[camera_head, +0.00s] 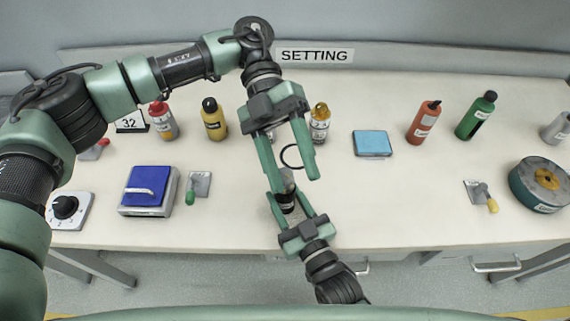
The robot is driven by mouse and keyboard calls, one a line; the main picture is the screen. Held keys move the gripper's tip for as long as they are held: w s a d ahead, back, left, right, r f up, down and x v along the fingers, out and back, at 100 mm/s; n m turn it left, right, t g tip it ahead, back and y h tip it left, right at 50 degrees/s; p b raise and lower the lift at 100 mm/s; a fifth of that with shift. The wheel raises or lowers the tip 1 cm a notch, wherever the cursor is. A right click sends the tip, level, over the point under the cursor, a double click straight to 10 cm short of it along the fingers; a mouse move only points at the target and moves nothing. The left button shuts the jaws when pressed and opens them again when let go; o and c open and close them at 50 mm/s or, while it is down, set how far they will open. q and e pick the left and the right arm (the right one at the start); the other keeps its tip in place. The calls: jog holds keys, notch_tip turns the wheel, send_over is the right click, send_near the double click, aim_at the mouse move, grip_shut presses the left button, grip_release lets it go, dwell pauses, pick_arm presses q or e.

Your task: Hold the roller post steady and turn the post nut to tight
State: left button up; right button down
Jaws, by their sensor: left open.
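The dark roller post (287,204) stands near the front edge of the table, partly hidden by both grippers. I cannot make out the post nut clearly; the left fingers cover the area of the post's top. My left gripper (297,180) reaches down from above, open, with its fingertips over and beside the upper end of the post. My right gripper (287,200) comes from the front edge, and its fingers lie on either side of the post, seemingly closed against it. A thin black ring (284,149) shows between the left fingers.
Several bottles stand along the back, including a yellow one (213,120) and a red one (424,122). A blue-topped box (148,190), a dial box (68,210), a light blue pad (371,143) and a large reel (541,186) lie around.

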pick_arm(q)
jog(key=m+t+y, duration=0.1)
jog(key=m+t, duration=0.1)
jog(key=m, duration=0.2)
notch_tip(320, 180, up, 4)
jog(key=m+t+y, duration=0.3)
jog(key=m+t, duration=0.7)
jog(key=m, duration=0.7)
send_over(284, 173)
notch_tip(284, 173, down, 12)
jog(key=shift+c, duration=0.2)
